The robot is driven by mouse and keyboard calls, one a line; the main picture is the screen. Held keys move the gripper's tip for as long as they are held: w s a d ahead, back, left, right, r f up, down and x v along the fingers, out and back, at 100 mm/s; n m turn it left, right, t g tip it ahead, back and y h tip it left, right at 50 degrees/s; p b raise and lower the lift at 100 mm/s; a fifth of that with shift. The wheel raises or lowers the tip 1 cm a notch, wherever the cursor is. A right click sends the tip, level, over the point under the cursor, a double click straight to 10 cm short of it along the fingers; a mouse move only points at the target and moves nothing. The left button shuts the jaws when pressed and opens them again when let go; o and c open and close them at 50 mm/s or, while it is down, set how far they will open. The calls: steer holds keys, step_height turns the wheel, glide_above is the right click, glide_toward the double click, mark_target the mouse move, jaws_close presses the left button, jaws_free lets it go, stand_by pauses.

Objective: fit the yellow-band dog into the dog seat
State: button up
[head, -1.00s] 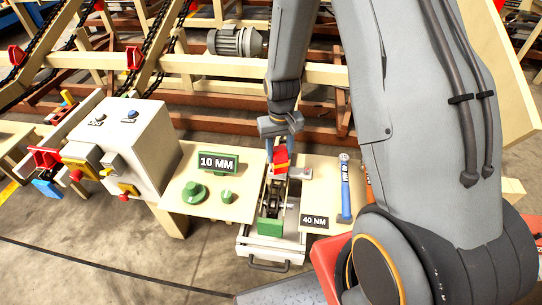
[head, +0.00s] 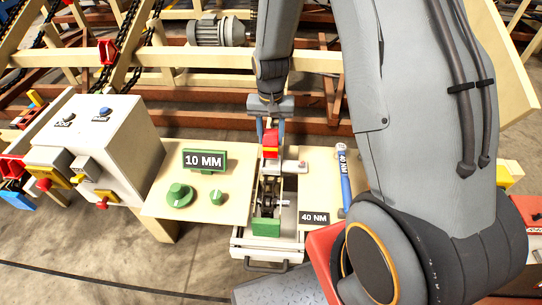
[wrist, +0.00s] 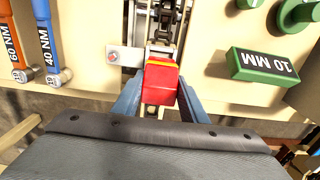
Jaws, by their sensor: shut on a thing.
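The yellow-band dog (head: 270,143) is a red block with a yellow stripe. It also shows in the wrist view (wrist: 160,82), between the two blue fingers of my gripper (wrist: 158,100). My gripper (head: 270,130) is shut on it and holds it over the far end of the narrow chain channel (head: 268,190) between the two bench tops. The dog seat cannot be made out clearly; the dog and fingers cover that part of the chain. I cannot tell whether the dog touches the chain.
A green 10 MM sign (head: 204,160) and green knobs (head: 179,196) are on the left bench top. A green block (head: 265,227) sits at the channel's near end. A blue wrench (head: 345,174) and a 40 NM plate (head: 314,219) lie right. A grey control box (head: 105,145) stands left.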

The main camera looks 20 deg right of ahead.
mark_target(271, 151)
steer(key=shift+f+p, duration=0.55)
steer(key=shift+f, duration=2.85)
steer(key=shift+f, duration=0.1)
steer(key=o, duration=1.4)
step_height(271, 151, up, 11)
steer(key=shift+r+b, duration=0.1)
steer(key=shift+b, duration=0.95)
steer(key=shift+s+r, duration=0.1)
steer(key=shift+r, duration=0.45)
steer(key=s+r+n, duration=0.2)
steer(key=s+r, duration=0.2)
steer(key=s, duration=0.4)
steer(key=s+r+n, duration=0.2)
steer(key=s+r, duration=0.3)
steer(key=s, duration=0.4)
steer(key=shift+r+n+t, duration=0.2)
steer(key=shift+n+t, duration=0.1)
